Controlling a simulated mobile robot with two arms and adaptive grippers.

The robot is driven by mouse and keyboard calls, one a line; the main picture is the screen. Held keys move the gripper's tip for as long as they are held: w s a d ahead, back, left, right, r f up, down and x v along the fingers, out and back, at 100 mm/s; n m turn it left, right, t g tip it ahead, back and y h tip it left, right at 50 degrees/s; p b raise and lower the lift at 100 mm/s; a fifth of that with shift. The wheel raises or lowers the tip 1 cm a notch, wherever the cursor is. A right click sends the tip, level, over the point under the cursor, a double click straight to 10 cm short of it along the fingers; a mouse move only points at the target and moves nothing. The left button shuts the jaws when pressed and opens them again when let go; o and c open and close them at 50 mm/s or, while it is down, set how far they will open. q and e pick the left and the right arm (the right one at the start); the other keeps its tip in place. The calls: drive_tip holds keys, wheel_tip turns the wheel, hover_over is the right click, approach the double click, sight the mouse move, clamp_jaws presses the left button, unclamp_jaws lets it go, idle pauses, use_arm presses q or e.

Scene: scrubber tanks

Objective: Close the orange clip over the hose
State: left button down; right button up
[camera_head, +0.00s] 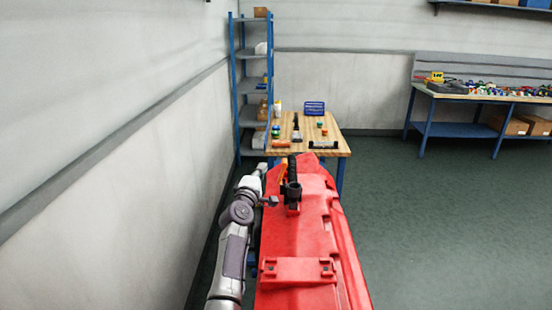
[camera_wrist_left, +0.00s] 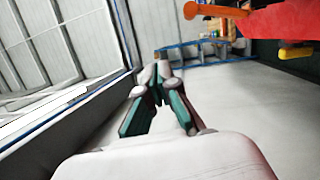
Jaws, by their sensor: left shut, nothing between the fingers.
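The red scrubber tank (camera_head: 298,225) fills the lower middle of the head view. A black hose (camera_head: 292,172) stands at its upper left part, with the orange clip (camera_head: 284,171) beside it on the left, partly hidden. In the left wrist view, an orange bar with a rounded end (camera_wrist_left: 218,11), which looks like the clip, juts left from the red tank (camera_wrist_left: 278,19). My left gripper (camera_head: 261,170) is just left of the tank, apart from the clip. Its fingers (camera_wrist_left: 160,86) are together and empty in the wrist view. My right gripper is out of view.
A pale wall (camera_head: 120,170) runs close along the left of my arm. A wooden table (camera_head: 331,149) with small items stands beyond the tank, beside a blue shelf rack (camera_head: 252,82). A workbench (camera_head: 480,93) stands at the back right. The green floor (camera_head: 450,230) to the right is clear.

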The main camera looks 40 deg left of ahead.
sight(283, 173)
use_arm(q)
drive_tip(key=w+a+f+m+g+b, duration=0.1)
drive_tip(key=w+a+f, duration=0.2)
drive_tip(key=w, duration=0.7)
drive_tip(key=shift+w+f+m+g+h, duration=0.2)
drive_tip(key=shift+f+m+g+h, duration=0.2)
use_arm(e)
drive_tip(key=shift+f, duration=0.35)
use_arm(q)
drive_tip(key=shift+a, duration=0.15)
